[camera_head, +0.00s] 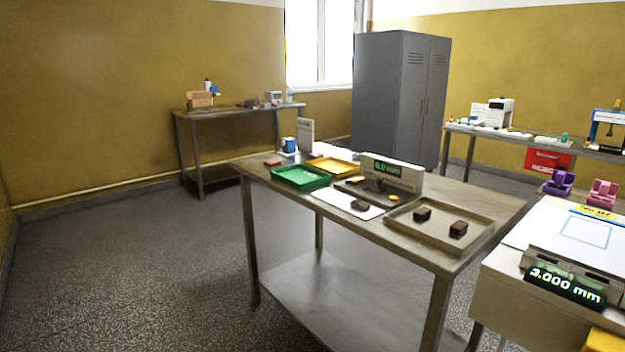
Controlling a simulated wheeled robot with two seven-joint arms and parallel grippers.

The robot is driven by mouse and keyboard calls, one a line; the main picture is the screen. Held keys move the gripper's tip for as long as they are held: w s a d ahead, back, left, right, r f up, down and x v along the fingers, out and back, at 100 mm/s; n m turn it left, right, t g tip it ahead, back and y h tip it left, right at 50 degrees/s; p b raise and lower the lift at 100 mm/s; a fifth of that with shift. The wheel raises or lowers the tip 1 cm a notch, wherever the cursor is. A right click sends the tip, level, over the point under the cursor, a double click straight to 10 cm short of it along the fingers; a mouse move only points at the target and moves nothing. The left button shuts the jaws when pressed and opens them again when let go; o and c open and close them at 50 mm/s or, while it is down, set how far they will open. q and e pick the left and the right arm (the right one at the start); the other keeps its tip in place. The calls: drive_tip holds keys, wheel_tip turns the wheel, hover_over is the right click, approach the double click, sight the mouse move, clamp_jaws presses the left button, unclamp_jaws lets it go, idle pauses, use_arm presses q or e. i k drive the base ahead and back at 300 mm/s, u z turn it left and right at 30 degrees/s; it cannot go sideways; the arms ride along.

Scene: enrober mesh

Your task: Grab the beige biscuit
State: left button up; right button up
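I cannot make out a beige biscuit in the head view. Several small dark brown blocks show on the middle table (480,262). Two of them, a left one (422,214) and a right one (458,229), sit apart in a shallow brown tray (438,242). Another dark block (360,205) lies on a white sheet (330,196). Neither of my grippers is in view.
A green tray (300,177), a yellow tray (333,167) and a device with a green display (392,172) stand on the middle table. A bench with a "3.000 mm" display (564,286) is at lower right. A grey cabinet (400,95) stands behind. Floor at left is clear.

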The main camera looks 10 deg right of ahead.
sight(358, 180)
drive_tip(key=u, duration=0.65)
drive_tip(key=i, duration=1.2)
drive_tip(key=z, duration=0.25)
drive_tip(key=i, duration=1)
drive_tip(key=z, duration=1)
